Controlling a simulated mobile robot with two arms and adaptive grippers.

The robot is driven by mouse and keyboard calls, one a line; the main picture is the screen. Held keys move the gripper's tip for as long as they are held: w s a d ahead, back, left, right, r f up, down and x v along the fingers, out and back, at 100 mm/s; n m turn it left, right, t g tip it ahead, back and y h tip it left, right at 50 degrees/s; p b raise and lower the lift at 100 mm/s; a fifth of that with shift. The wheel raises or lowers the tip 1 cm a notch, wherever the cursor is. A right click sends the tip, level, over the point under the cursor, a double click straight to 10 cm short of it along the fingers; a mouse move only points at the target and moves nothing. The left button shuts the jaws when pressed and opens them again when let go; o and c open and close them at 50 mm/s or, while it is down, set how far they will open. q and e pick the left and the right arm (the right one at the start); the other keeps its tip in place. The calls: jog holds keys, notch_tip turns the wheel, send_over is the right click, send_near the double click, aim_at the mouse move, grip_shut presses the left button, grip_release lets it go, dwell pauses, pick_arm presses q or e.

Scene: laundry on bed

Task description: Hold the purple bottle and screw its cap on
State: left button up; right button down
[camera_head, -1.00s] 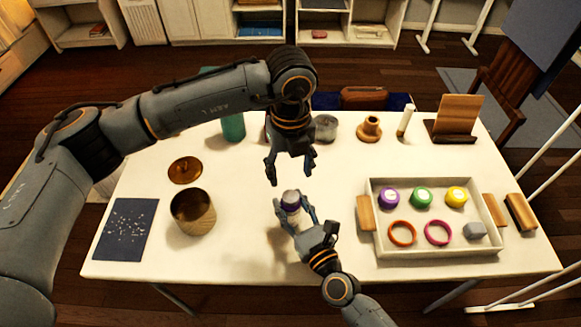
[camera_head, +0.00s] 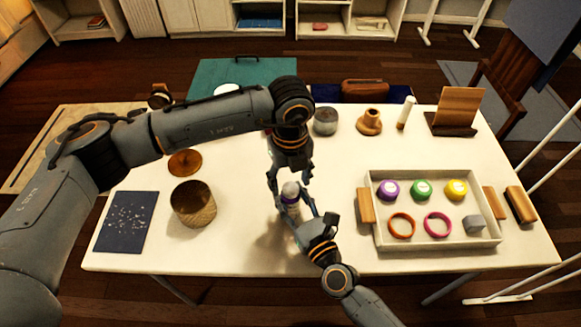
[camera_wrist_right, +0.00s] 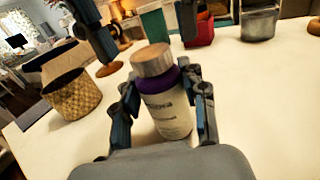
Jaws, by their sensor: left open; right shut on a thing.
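The purple bottle (camera_head: 291,206) has a white label and a purple shoulder. In the right wrist view the bottle (camera_wrist_right: 168,115) stands nearly upright, with a silver cap (camera_wrist_right: 152,60) sitting on its top. I cannot tell how tightly the cap is seated. My right gripper (camera_head: 297,213) is shut on the bottle's body; its fingers lie on both sides of it in the right wrist view (camera_wrist_right: 165,108). My left gripper (camera_head: 290,182) points down from above, open, with its fingers on either side of the cap. They look apart from it.
A tray (camera_head: 435,251) at right holds several coloured lidded pots, rings and a grey block. A woven basket (camera_head: 193,208), brown lid (camera_head: 184,163) and dark speckled mat (camera_head: 126,222) lie at left. A grey tin (camera_head: 325,122) and wooden vase (camera_head: 369,122) stand behind.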

pick_arm(q)
jog(key=shift+f, duration=0.75)
